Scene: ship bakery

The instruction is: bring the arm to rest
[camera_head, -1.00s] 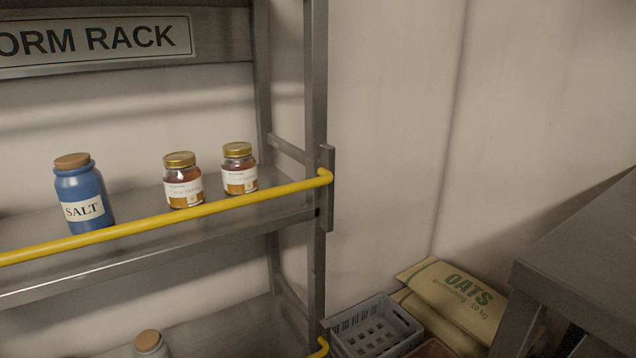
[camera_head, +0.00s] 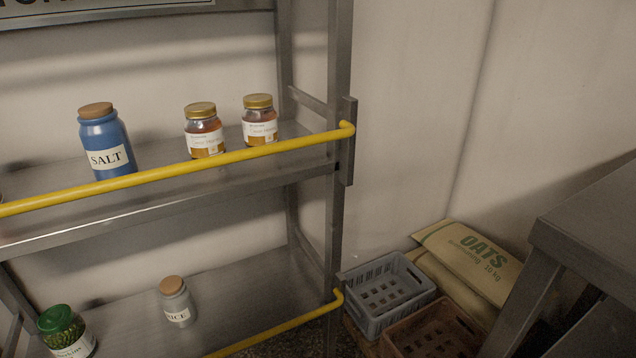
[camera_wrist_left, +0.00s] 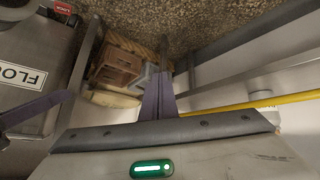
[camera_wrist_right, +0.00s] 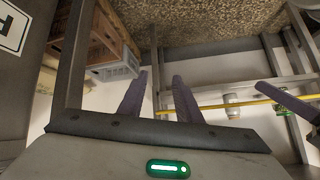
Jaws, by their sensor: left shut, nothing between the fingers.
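Neither gripper shows in the head view. In the left wrist view my left gripper (camera_wrist_left: 158,97) has its two dark purple fingers pressed together, shut and empty. In the right wrist view my right gripper (camera_wrist_right: 160,97) has its fingers apart with nothing between them, so it is open. A purple finger of mine also shows at the left edge of the left wrist view, and another at the right edge of the right wrist view. Both hands are clear of the rack (camera_head: 140,213) as far as I can see.
On the upper shelf stand a blue salt jar (camera_head: 105,140) and two gold-lidded jars (camera_head: 204,130) (camera_head: 260,119) behind a yellow rail (camera_head: 180,168). Below are a rice jar (camera_head: 177,301) and a green-lidded jar (camera_head: 64,330). Crates (camera_head: 387,292) and oats sacks (camera_head: 470,262) lie beside a metal table (camera_head: 595,225).

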